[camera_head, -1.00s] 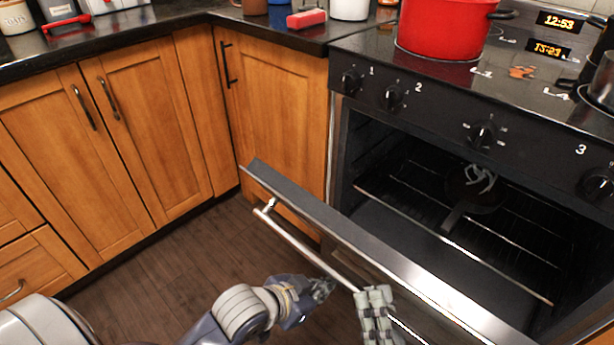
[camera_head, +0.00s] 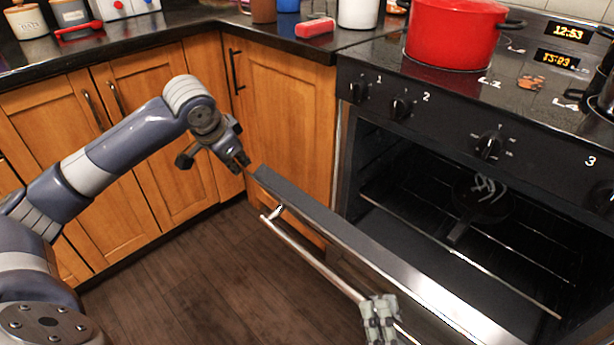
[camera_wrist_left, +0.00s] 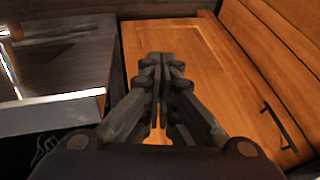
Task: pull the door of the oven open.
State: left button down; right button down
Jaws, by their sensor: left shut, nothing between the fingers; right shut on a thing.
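The oven door (camera_head: 345,236) is tilted partly open, and the dark oven inside (camera_head: 400,200) shows above it. The door's metal bar handle (camera_head: 312,260) runs along its outer face. My right gripper (camera_head: 380,312) is shut on the handle near the bottom of the head view; its arm is out of view. My left gripper (camera_head: 240,162) is shut and empty, close to the door's upper left corner; I cannot tell if it touches. In the left wrist view, its closed fingers (camera_wrist_left: 160,62) point toward the wooden cabinet, with the door (camera_wrist_left: 65,75) on the left.
A dark pan (camera_head: 480,198) rests on the rack inside the oven. A red pot (camera_head: 455,38) stands on the stovetop. Wooden cabinets (camera_head: 285,125) stand to the left of the oven. The floor (camera_head: 215,270) in front of the door is clear.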

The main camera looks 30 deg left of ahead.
jog(key=shift+w+r, duration=0.1)
pick_arm(q)
jog(key=s+d+r+n+t+h, duration=0.15)
jog(key=d+r, duration=0.25)
jog(key=r, duration=0.6)
jog(key=s+d+r+n+t+h, duration=0.1)
jog(key=s+d+r+t, duration=0.2)
jog(key=r, duration=0.7)
jog(key=s+d+f+m+h, duration=0.2)
jog(key=d+f, duration=0.4)
jog(key=d, duration=0.5)
jog(key=shift+g, duration=0.45)
jog(key=w+f, duration=0.1)
jog(key=f, duration=0.1)
jog(key=w+d+f, duration=0.1)
jog(key=w+f, duration=0.1)
jog(key=f, duration=0.1)
jog(key=w+f, duration=0.1)
jog(key=f, duration=0.2)
jog(key=shift+w+d, duration=0.15)
jog(key=shift+d, duration=0.15)
jog(key=shift+s+a+f, duration=0.2)
jog(key=shift+s+f, duration=0.1)
jog(key=shift+s, duration=0.25)
